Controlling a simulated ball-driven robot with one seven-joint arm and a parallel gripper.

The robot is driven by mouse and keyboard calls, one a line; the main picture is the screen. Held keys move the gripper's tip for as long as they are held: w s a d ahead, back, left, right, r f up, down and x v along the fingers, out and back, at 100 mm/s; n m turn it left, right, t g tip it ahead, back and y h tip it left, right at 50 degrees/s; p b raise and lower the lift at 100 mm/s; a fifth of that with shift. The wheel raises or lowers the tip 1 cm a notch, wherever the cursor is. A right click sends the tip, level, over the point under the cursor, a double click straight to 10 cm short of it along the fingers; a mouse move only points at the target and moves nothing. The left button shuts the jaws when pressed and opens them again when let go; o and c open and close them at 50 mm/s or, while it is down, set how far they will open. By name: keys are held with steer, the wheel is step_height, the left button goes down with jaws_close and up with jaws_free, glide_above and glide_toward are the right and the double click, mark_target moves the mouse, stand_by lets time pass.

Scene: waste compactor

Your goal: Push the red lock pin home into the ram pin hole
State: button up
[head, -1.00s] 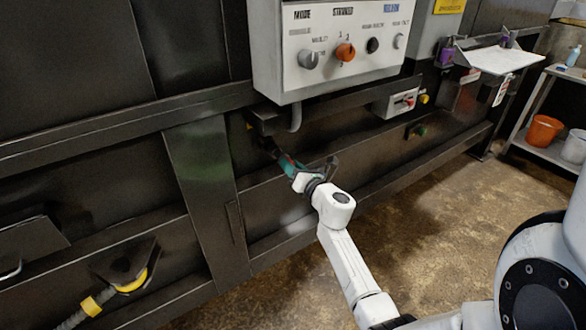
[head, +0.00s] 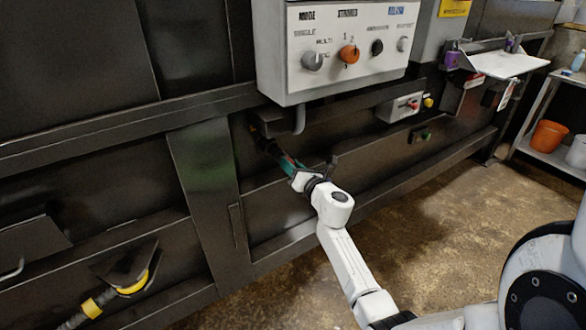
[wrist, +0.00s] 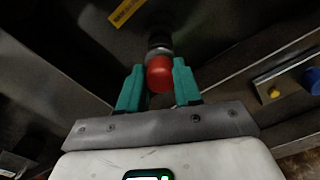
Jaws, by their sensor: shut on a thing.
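My gripper (head: 282,160) reaches to the dark machine wall below the control box. In the wrist view its two teal fingers (wrist: 159,80) are shut on the red lock pin (wrist: 159,72), whose rounded red end sits between the fingertips. Beyond the red end a grey metal collar (wrist: 159,52) and a dark part run in toward the wall. The ram pin hole cannot be made out. I cannot tell how deep the pin sits. In the head view the pin is not clearly seen.
A control box (head: 345,48) with knobs hangs just above my gripper, with a grey conduit (head: 299,120) below it. A yellow-collared hose (head: 135,282) is at lower left. The floor at right is clear.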

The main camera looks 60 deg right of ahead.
steer(key=shift+b+x, duration=0.45)
steer(key=shift+x, duration=0.45)
steer(key=shift+r, duration=0.1)
stand_by(0.3)
steer(key=o, duration=1.1)
steer(key=shift+c, duration=0.4)
steer(key=shift+a, duration=0.1)
steer(key=p+v, duration=0.3)
steer(key=v, duration=0.4)
